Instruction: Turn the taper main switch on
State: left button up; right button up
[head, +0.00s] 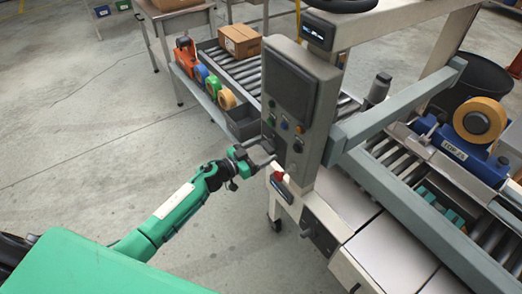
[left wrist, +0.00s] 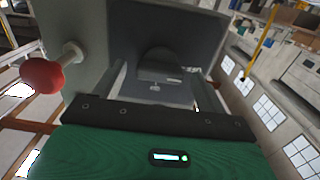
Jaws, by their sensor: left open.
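The taper's grey control box (head: 291,85) stands upright in the middle of the head view, with a dark screen, several coloured buttons and a dark knob (head: 297,146) on its face. My left gripper (head: 269,155) is open and empty-looking at the box's lower left side. In the left wrist view, a dark rounded knob-like part (left wrist: 158,65) on a grey panel (left wrist: 95,40) lies between and beyond my fingers; I cannot tell whether they touch it or whether it is the main switch. A red mushroom knob (left wrist: 42,76) sticks out at left. My right gripper is not in view.
A grey beam (head: 400,105) and a roller conveyor with a tape roll (head: 479,121) lie to the right. A bench with tape dispensers (head: 190,55) and a cardboard box (head: 239,41) stands behind. The floor left of the taper is clear.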

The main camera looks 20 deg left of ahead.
pick_arm(q)
jog(key=shift+c, duration=0.2)
jog(key=c, duration=0.9)
jog(key=shift+c, duration=0.2)
jog(key=shift+m, duration=0.3)
jog(key=m, duration=0.4)
jog(key=shift+f+m+b, duration=0.1)
jog(key=shift+m+b, duration=0.2)
jog(key=shift+b, duration=0.1)
jog(key=m+b, duration=0.1)
jog(key=m, duration=0.2)
jog(key=shift+m, duration=0.3)
jog(key=shift+m+b, duration=1.9)
jog(key=shift+m, duration=2.6)
